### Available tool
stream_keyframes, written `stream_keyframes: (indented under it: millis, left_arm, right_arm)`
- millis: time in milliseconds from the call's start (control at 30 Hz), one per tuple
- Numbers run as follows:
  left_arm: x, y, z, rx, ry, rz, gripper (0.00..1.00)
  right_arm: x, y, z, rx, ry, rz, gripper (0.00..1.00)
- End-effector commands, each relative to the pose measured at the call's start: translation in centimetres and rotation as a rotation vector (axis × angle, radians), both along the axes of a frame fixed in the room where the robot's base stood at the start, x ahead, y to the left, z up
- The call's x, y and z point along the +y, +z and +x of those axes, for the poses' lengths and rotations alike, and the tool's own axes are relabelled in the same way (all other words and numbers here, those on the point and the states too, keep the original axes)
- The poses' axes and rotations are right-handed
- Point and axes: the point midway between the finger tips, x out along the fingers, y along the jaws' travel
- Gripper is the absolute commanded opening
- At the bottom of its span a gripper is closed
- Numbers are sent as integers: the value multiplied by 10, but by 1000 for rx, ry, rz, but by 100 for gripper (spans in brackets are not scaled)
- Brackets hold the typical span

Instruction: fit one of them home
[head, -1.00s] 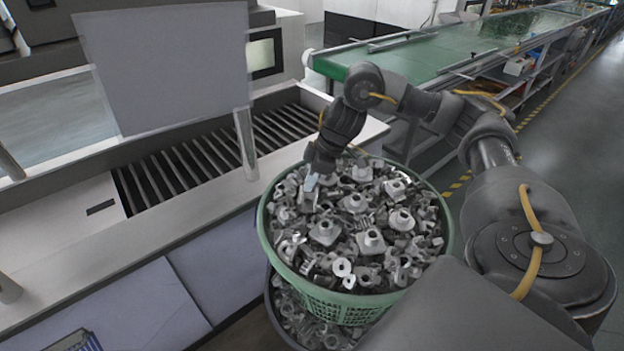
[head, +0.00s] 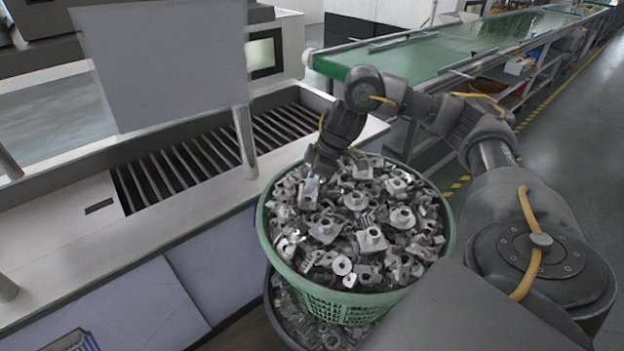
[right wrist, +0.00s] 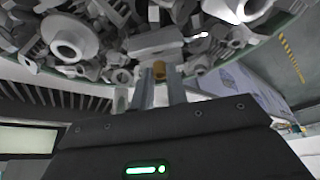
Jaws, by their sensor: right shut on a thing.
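A green basket (head: 316,302) heaped with grey metal parts (head: 342,265) stands in the middle of the head view. My right gripper (head: 313,185) reaches down into the back left of the heap. In the right wrist view its two fingers (right wrist: 160,82) are closed on a grey metal part (right wrist: 157,42), with a small brass-coloured piece showing between them. Loose parts (right wrist: 75,38) lie close around the held part. The exact shape of the held part is hard to make out. My left gripper is in neither view.
Left of the basket is a long light counter with a slatted trough (head: 185,165) and an upright grey panel (head: 165,65) on a post. A green conveyor (head: 430,62) runs behind. A second container (head: 300,318) with parts sits under the basket.

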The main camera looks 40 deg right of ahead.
Motion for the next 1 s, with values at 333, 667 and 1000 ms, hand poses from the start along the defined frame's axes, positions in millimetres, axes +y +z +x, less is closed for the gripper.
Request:
stream_keyframes:
  millis: [333,667,1000]
  left_arm:
    - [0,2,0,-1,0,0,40]
    - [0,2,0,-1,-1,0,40]
    - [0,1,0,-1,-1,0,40]
  right_arm:
    - [0,0,0,0,0,0,0]
    - [0,-1,0,0,0,0,0]
    - [0,-6,0,2,-1,0,0]
